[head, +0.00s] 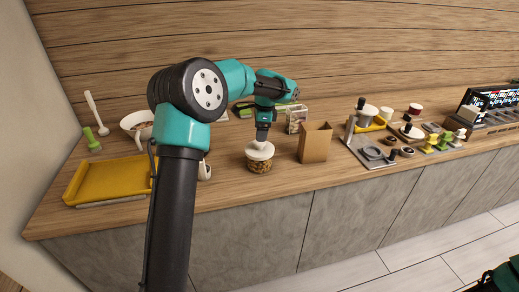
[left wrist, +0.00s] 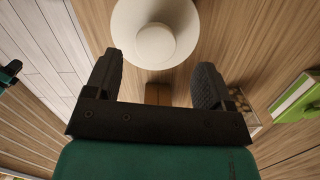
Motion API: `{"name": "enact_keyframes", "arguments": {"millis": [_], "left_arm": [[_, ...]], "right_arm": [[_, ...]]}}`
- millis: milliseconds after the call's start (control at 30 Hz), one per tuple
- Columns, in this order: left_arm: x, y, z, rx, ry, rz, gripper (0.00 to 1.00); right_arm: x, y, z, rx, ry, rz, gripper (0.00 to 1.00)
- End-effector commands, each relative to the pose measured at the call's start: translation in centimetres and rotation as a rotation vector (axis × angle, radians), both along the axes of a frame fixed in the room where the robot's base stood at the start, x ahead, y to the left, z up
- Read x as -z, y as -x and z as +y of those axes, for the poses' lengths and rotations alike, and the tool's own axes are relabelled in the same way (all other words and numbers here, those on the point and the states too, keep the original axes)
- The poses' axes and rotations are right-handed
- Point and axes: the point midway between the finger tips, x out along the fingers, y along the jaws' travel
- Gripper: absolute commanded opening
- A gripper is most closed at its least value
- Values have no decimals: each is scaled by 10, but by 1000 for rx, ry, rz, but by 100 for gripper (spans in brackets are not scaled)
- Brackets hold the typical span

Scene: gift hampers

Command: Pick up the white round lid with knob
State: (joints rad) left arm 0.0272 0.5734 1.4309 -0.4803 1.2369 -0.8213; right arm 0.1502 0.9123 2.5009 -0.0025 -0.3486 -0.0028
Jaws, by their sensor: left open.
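The white round lid with knob (head: 260,150) sits on top of a jar with brown contents (head: 260,166), near the front of the wooden counter. In the left wrist view the lid (left wrist: 133,17) is seen from above, with its paler round knob toward my fingers. My left gripper (head: 263,136) points down right above the lid. In the left wrist view my left gripper (left wrist: 157,72) is open, with nothing between its fingers. The lid lies just beyond the fingertips there, and I cannot tell if they touch it.
A brown open box (head: 315,143) stands close on the right of the jar. A yellow tray (head: 108,180) and a white bowl (head: 133,121) are on the left. A grey board with several small parts (head: 372,152) lies further right. Bare counter (head: 240,192) shows in front of the jar.

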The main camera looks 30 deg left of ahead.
Motion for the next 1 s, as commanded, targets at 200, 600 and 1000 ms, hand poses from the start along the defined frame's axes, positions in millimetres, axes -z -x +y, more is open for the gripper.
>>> {"name": "enact_keyframes", "arguments": {"millis": [200, 600, 1000], "left_arm": [[14, 3, 0, -1, 0, 2, 76], [52, 7, 1, 0, 0, 0, 76], [51, 7, 1, 0, 0, 0, 76]], "right_arm": [[0, 0, 0, 0, 0, 0, 43], [0, 0, 0, 0, 0, 0, 43], [0, 0, 0, 0, 0, 0, 43]]}}
